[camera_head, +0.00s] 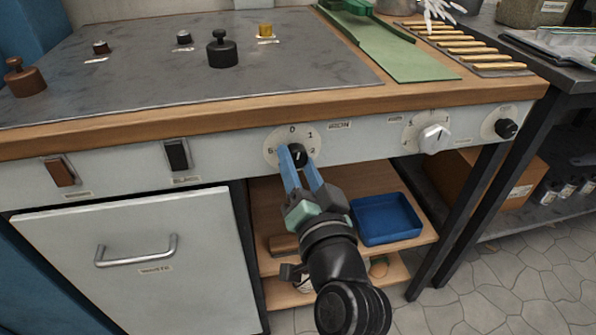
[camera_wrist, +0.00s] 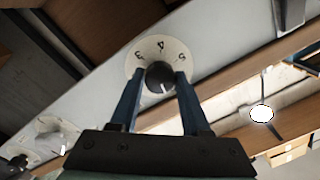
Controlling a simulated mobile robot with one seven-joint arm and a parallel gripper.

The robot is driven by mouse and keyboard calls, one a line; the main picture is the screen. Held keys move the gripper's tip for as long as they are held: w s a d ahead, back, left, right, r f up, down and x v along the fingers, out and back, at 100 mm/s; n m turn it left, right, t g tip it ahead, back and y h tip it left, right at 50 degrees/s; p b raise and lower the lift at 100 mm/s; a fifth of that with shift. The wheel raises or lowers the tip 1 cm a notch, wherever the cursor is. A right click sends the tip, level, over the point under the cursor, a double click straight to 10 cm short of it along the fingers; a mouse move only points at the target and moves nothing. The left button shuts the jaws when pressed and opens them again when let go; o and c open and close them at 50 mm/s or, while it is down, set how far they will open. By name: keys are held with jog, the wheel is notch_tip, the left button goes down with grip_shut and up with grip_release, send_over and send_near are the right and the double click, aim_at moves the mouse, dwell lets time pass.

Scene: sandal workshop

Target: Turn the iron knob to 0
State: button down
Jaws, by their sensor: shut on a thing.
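The iron knob (camera_head: 299,153) is a small black knob on a white dial (camera_head: 271,147) marked with numbers, beside the IRON label (camera_head: 339,125) on the bench front. My gripper (camera_head: 296,158) has its two blue fingers on either side of the knob and is shut on it. In the wrist view the knob (camera_wrist: 159,76) sits between the fingertips, with 3, 4 and 5 showing on the dial (camera_wrist: 148,48) beyond it. A short pale mark on the knob points toward my gripper, away from the 4. The number it meets is hidden.
A white knob (camera_head: 433,138) and another black knob (camera_head: 506,128) are farther right on the panel. Two rocker switches, one brown (camera_head: 60,172) and one black (camera_head: 177,155), are to the left. A blue tray (camera_head: 386,218) sits on the shelf below.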

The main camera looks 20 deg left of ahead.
jog(key=shift+f+n+b, duration=0.1)
jog(key=shift+n+b, duration=0.4)
jog(key=shift+n, duration=0.6)
jog(key=shift+c, duration=1.8)
grip_release()
jog(key=p+v, duration=0.1)
jog(key=v, duration=1.2)
jog(key=shift+w, duration=0.1)
